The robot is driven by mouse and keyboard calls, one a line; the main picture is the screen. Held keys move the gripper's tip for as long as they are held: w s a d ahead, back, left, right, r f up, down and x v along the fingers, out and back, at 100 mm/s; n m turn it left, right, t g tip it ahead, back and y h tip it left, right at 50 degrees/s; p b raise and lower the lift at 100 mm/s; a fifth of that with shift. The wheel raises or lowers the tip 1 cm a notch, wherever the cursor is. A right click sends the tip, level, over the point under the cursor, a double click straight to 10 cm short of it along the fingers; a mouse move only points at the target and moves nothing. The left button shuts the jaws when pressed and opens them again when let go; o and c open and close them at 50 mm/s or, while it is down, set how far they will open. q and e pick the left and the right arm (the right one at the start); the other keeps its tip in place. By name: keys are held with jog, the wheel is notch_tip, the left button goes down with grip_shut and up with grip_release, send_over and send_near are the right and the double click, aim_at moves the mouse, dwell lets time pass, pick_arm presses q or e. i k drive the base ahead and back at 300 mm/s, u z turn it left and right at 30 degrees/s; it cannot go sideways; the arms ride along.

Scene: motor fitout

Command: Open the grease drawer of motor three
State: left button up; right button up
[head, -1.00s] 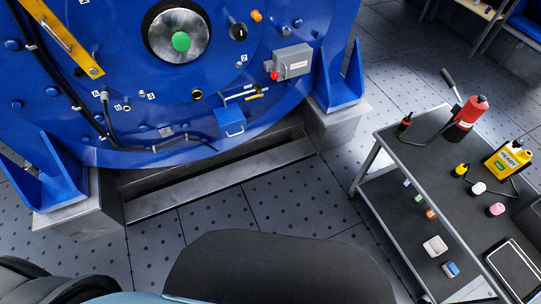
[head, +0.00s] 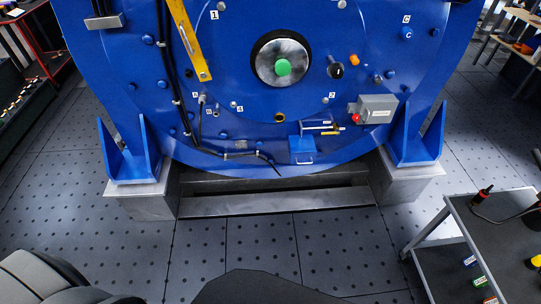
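The large blue motor (head: 250,120) fills the upper middle of the head view. A round metal hub with a green centre (head: 283,67) is above the drawer. No number three that names the motor can be made out. Neither of my grippers shows in the head view.
A grey box with a red button (head: 377,108) is right of the drawer. A metal step (head: 275,202) runs below the motor. A cart (head: 465,210) with bottles stands at right. Dark shelves (head: 35,105) stand at far left. Tiled floor in front is clear.

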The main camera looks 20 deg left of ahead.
aim_at(300, 158)
jog(key=u, duration=0.45)
jog(key=i, duration=1.4)
jog(key=z, duration=0.7)
